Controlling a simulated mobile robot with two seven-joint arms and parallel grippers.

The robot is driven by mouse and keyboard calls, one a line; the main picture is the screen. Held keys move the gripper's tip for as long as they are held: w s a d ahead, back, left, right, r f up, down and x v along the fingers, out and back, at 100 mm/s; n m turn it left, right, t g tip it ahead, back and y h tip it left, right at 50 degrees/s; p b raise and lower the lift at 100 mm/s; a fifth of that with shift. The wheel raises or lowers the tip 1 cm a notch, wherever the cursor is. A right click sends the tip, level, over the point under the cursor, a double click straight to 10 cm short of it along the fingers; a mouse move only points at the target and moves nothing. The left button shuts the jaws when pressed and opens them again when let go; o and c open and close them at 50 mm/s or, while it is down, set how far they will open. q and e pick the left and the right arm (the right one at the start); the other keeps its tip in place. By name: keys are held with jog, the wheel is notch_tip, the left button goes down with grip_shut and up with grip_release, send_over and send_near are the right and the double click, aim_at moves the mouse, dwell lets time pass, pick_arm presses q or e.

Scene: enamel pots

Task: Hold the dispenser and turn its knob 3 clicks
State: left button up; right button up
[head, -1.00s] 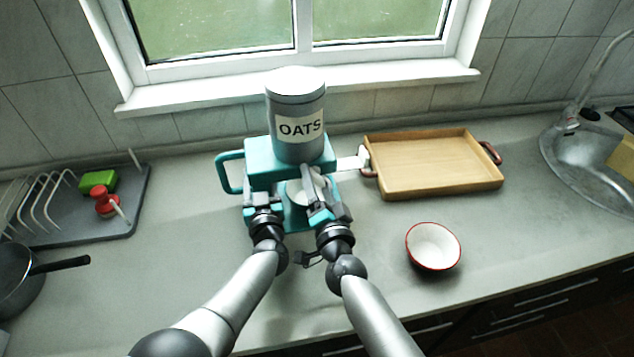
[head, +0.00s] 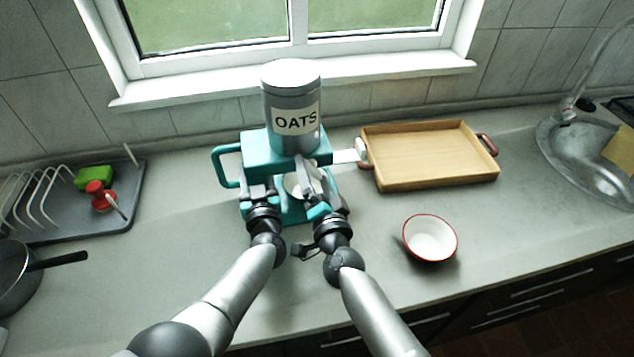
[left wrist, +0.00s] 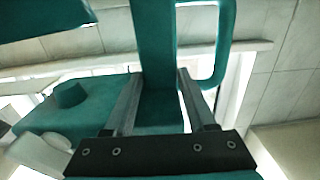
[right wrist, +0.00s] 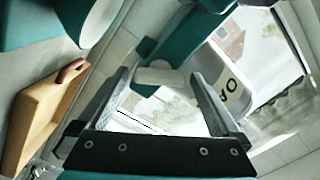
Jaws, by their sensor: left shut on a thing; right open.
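The teal dispenser (head: 268,147) stands upright on the counter with a grey OATS canister (head: 291,92) on top and a loop handle (head: 219,166) at its left. A white shaft with a white knob (head: 361,149) sticks out of its right side. My left gripper (head: 259,190) is shut on a teal upright of the dispenser, which shows between its fingers in the left wrist view (left wrist: 158,75). My right gripper (head: 316,170) is open at the dispenser's front right. A white piece on a teal part shows between its fingers in the right wrist view (right wrist: 160,77). A white round piece (head: 294,186) is partly hidden behind the right gripper.
A wooden tray (head: 425,180) lies close to the right of the knob. A red-rimmed white bowl (head: 430,238) stands at front right. A dish rack (head: 125,205) and a dark pan (head: 15,280) are at left, a sink (head: 590,165) at far right. The counter left of the dispenser is clear.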

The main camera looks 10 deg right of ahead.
jog(key=s, duration=1.2)
jog(key=shift+d, duration=0.2)
